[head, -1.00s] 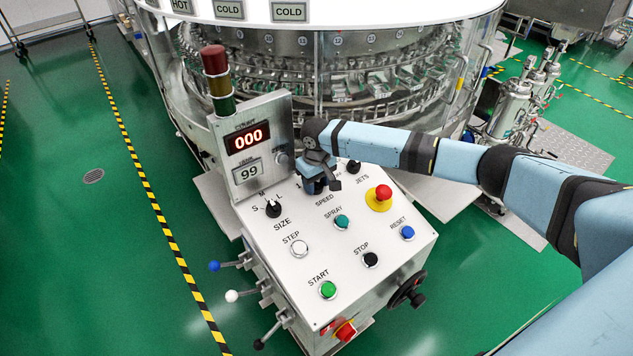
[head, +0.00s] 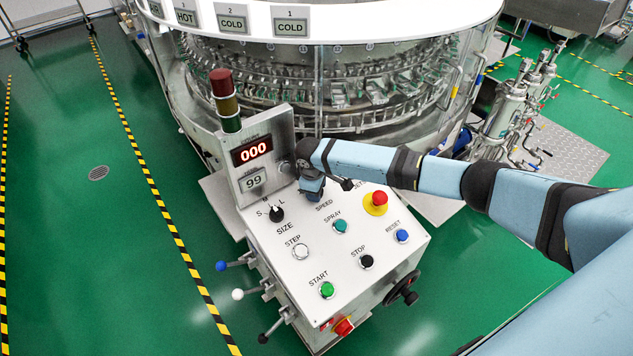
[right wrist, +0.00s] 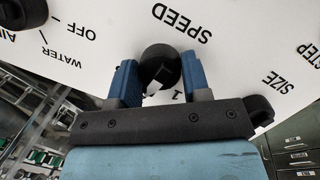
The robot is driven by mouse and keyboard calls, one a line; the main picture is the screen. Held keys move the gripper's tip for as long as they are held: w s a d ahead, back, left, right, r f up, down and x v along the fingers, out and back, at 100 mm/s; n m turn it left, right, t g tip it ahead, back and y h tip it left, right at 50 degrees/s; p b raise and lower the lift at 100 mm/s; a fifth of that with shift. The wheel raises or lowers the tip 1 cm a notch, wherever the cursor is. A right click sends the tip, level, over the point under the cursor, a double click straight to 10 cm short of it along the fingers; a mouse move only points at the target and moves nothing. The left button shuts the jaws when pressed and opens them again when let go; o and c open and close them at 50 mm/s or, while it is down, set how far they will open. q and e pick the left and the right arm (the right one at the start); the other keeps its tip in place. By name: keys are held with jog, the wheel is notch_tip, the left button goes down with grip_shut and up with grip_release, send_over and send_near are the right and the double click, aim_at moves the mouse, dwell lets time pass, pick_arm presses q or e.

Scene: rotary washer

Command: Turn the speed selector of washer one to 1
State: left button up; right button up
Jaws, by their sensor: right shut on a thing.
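The speed selector is a round black knob (right wrist: 160,64) beside the SPEED label in the right wrist view. My right gripper (right wrist: 159,74) has its two blue fingers on either side of the knob and is shut on it. A "1" mark shows on the panel between the fingers, partly hidden. In the head view my right gripper (head: 312,190) is over the upper part of the white control panel (head: 330,265), above the SPEED label, and hides the knob. My left gripper is in neither view.
The display box (head: 254,165) reads 000 and 99, close left of my gripper. The size knob (head: 276,213), spray button (head: 340,226) and red emergency stop (head: 376,201) are nearby. The washer drum (head: 350,75) stands behind. Green floor lies open at left.

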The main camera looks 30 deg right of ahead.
jog(key=n+p, duration=0.2)
jog(key=shift+r+n+t+h, duration=0.2)
jog(key=shift+n+t+h, duration=0.1)
jog(key=shift+n, duration=0.1)
jog(key=n+p, duration=0.1)
jog(key=n, duration=0.1)
jog(key=shift+s+a+n+t, duration=0.1)
jog(key=shift+n+t, duration=0.2)
jog(key=shift+n, duration=0.1)
jog(key=shift+f+n+p, duration=0.1)
jog(key=shift+n+p, duration=0.55)
jog(key=shift+n, duration=0.15)
jog(key=shift+n+t+p, duration=0.45)
jog(key=shift+n+t, duration=0.05)
jog(key=shift+n, duration=0.5)
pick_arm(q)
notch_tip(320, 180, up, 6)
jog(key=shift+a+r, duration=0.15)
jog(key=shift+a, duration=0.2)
pick_arm(e)
jog(key=shift+f+n, duration=0.1)
jog(key=shift+n, duration=0.5)
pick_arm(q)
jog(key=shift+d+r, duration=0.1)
pick_arm(e)
jog(key=o, duration=0.9)
